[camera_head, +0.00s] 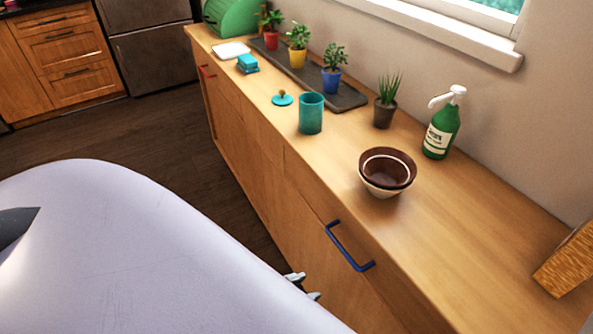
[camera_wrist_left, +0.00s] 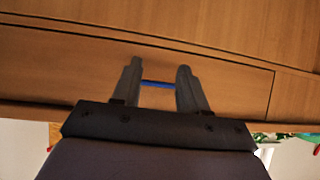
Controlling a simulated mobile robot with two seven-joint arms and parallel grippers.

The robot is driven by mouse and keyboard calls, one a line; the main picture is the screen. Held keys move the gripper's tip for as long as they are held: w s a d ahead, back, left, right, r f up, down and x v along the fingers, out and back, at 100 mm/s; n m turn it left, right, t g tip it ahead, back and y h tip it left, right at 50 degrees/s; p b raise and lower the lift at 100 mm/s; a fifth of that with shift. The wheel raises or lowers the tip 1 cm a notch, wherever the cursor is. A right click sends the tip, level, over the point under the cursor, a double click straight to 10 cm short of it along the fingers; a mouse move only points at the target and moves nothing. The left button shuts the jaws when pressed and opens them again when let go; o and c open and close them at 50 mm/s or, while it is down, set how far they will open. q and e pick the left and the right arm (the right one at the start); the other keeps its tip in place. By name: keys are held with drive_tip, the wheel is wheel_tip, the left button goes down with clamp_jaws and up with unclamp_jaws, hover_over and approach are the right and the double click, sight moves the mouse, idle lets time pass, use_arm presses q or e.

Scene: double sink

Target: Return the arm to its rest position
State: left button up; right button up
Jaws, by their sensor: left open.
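My left arm fills the lower left of the head view as a large pale shape. The fingertips of my left gripper (camera_head: 304,286) stick out past its edge, in front of the wooden cabinet (camera_head: 270,185). In the left wrist view the left gripper (camera_wrist_left: 157,72) is open, its two dark fingers apart with nothing between them. Through the gap shows the blue drawer handle (camera_wrist_left: 158,85), which is also in the head view (camera_head: 347,248). I cannot tell from these views how far the fingers are from the drawer front. My right gripper is in neither view.
On the countertop (camera_head: 470,235) stand nested bowls (camera_head: 386,172), a green pump bottle (camera_head: 441,128), a teal canister (camera_head: 311,114), its separate lid (camera_head: 282,99), and several potted plants. A wooden block (camera_head: 567,262) is at the right. The dark floor (camera_head: 150,140) is clear.

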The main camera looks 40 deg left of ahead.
use_arm(q)
drive_tip(key=shift+s+d+f+n+y, duration=0.1)
drive_tip(key=shift+s+f+n+y, duration=0.2)
drive_tip(key=shift+s+f, duration=0.75)
drive_tip(key=shift+r, duration=0.15)
idle(0.6)
